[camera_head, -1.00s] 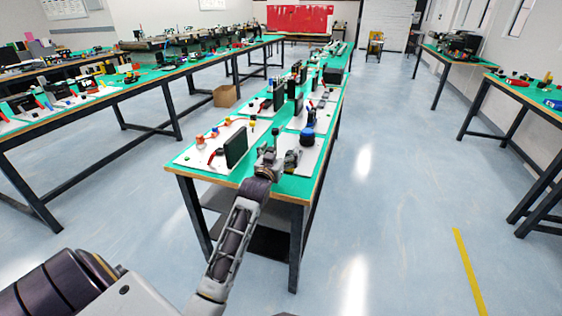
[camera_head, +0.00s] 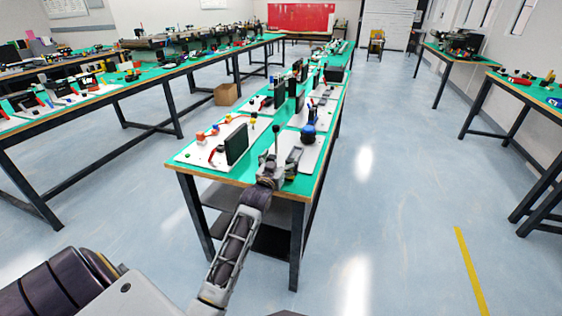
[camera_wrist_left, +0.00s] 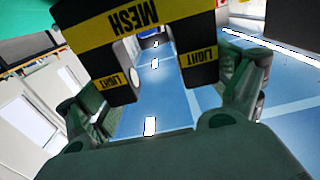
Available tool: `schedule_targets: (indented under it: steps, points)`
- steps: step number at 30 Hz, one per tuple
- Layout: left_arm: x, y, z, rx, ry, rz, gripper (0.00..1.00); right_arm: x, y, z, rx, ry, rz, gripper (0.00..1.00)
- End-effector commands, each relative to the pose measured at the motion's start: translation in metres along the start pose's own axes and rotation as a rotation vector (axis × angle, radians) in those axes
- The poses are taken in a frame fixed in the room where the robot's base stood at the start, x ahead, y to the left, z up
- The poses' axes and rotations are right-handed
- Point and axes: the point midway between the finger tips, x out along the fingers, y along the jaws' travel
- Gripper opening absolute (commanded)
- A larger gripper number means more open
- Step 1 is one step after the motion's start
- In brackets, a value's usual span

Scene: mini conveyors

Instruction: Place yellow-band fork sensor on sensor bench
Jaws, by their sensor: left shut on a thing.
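The yellow-band fork sensor (camera_wrist_left: 140,45) fills the upper part of the left wrist view. It is black with yellow bands reading MESH and LIGHT, upside down in the picture, and its two prongs point toward the bottom of the view. My left gripper (camera_wrist_left: 170,90) is shut on it, with a finger on either side. In the head view my left gripper (camera_head: 277,168) is at the near right corner of the central green-topped bench (camera_head: 215,175); the sensor cannot be made out clearly there. Which bench is the sensor bench cannot be told. My right gripper is not in view.
White boards with parts stand along the central bench, including a black upright panel (camera_head: 237,144) and a blue round part (camera_head: 308,133) close to my gripper. Other benches (camera_head: 90,100) line the left and right (camera_head: 535,95). The floor aisle (camera_head: 400,180) on the right is clear.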

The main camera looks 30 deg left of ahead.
Motion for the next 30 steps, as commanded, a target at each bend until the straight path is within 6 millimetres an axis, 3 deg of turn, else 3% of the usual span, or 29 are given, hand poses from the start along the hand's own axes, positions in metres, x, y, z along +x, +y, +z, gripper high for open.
schedule_targets:
  steps: [12, 13, 14, 30]
  points:
    - [0.000, 0.000, 0.002, 0.000, 0.002, 0.000, 0.62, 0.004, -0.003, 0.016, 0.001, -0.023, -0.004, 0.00]
    - [0.000, 0.000, 0.002, 0.000, 0.000, 0.000, 0.96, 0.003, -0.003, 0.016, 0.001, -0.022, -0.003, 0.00]
    - [0.000, 0.000, 0.002, 0.000, 0.000, 0.000, 1.00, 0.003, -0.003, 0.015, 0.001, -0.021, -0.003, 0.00]
    - [-0.002, 0.000, 0.000, 0.000, 0.001, 0.000, 1.00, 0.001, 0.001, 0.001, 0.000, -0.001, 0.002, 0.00]
